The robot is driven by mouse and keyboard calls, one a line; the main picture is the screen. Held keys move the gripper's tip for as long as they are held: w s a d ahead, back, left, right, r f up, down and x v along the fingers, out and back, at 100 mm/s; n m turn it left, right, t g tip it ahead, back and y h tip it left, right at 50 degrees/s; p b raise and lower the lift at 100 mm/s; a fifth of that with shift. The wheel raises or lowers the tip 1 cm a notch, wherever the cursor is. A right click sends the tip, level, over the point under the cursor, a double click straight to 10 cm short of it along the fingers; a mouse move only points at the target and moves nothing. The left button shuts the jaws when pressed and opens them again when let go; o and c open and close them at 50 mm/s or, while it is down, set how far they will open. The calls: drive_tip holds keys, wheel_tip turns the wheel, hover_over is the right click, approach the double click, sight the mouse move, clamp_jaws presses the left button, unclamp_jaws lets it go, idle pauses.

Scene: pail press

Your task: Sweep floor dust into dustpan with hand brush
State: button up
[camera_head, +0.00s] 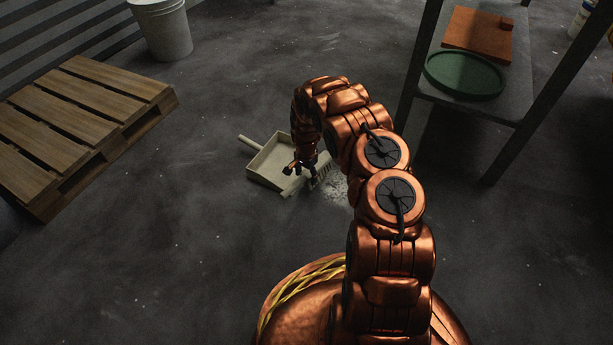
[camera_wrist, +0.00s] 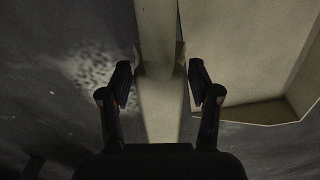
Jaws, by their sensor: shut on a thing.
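The pale beige dustpan (camera_head: 267,167) lies on the floor, its handle pointing up and left. It also shows at the right of the wrist view (camera_wrist: 240,55). My gripper (camera_head: 308,173) is low over the floor at the dustpan's right side. In the wrist view its fingers (camera_wrist: 162,82) are shut on the pale handle of the hand brush (camera_wrist: 157,35). The brush head (camera_head: 320,177) shows partly beside the gripper, close to the dust. Pale speckled dust (camera_head: 335,189) lies right of the brush, partly hidden by my arm. It shows at the left of the wrist view (camera_wrist: 97,72).
A wooden pallet (camera_head: 75,125) lies at the left. A white bucket (camera_head: 163,30) stands at the back left. A metal shelf (camera_head: 520,85) with a green round tray (camera_head: 465,77) and an orange-brown board (camera_head: 477,33) stands at the right. The floor between is mostly open.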

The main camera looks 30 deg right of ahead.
drive_tip(key=shift+r, duration=0.6)
drive_tip(key=shift+s+d+r+p, duration=0.1)
drive_tip(key=shift+s+d+p, duration=0.3)
drive_tip(key=shift+p, duration=0.2)
drive_tip(key=s+d+p, duration=0.3)
drive_tip(key=s+d, duration=0.3)
drive_tip(key=s, duration=0.3)
drive_tip(key=s+d+p, duration=0.3)
drive_tip(key=s+d, duration=0.3)
drive_tip(key=s, duration=0.3)
drive_tip(key=shift+d+p, duration=0.2)
drive_tip(key=shift+p, duration=0.15)
drive_tip(key=shift+f+b, duration=0.35)
drive_tip(key=shift+f, duration=1.85)
drive_tip(key=shift+w+a+b, duration=1.15)
drive_tip(key=shift+w+a, duration=1.05)
drive_tip(key=shift+w, duration=0.95)
drive_tip(key=shift+w+a+b, duration=1.1)
drive_tip(key=shift+w+a, duration=1.1)
drive_tip(key=shift+w, duration=0.95)
drive_tip(key=shift+w+a+b, duration=1.15)
drive_tip(key=shift+w+a, duration=1.05)
drive_tip(key=shift+w, duration=0.95)
